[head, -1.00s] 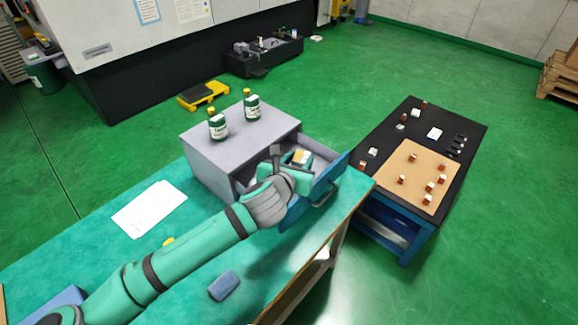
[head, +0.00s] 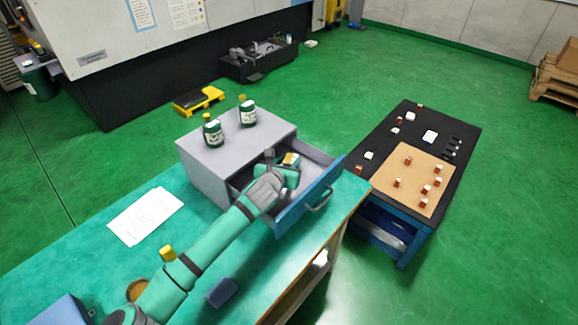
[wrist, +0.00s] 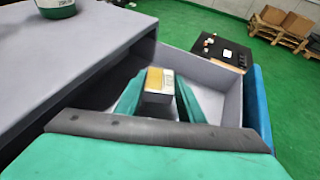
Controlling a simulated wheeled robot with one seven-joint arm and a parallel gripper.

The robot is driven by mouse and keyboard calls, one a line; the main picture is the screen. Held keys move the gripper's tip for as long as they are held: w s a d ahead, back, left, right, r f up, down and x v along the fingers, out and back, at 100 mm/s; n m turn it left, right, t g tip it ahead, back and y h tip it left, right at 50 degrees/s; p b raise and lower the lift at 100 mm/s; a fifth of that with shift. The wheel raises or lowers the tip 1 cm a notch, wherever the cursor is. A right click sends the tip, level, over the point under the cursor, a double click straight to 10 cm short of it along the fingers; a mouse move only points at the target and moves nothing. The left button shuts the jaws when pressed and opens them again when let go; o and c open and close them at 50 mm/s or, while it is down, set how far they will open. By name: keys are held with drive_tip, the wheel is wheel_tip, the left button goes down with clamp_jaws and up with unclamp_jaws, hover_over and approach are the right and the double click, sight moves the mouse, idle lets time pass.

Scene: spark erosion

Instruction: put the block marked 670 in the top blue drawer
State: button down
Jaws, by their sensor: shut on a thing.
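The drawer unit is a grey cabinet (head: 205,165) on the teal bench, and its top drawer with a blue front (head: 310,197) is pulled open. My gripper (head: 289,172) is over the open drawer in the head view. The grey drawer interior (wrist: 215,93) surrounds the block in the wrist view. I cannot read a number on the block, nor tell whether it touches the drawer floor.
Two green bottles (head: 213,132) (head: 248,115) stand on the cabinet. White paper (head: 145,215), a yellow-capped item (head: 168,252) and a dark blue block (head: 221,292) are on the bench. A black table (head: 395,150) with several small blocks stands to the right.

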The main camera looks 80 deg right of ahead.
drive_tip(key=shift+f, duration=0.9)
drive_tip(key=shift+f, duration=0.2)
drive_tip(key=c, duration=1.2)
unclamp_jaws()
drive_tip(key=shift+w+a+r, duration=0.1)
drive_tip(key=shift+a+r, duration=0.1)
drive_tip(key=shift+r, duration=0.05)
drive_tip(key=v, duration=1.1)
drive_tip(key=shift+a+r, duration=0.15)
drive_tip(key=shift+a, duration=0.15)
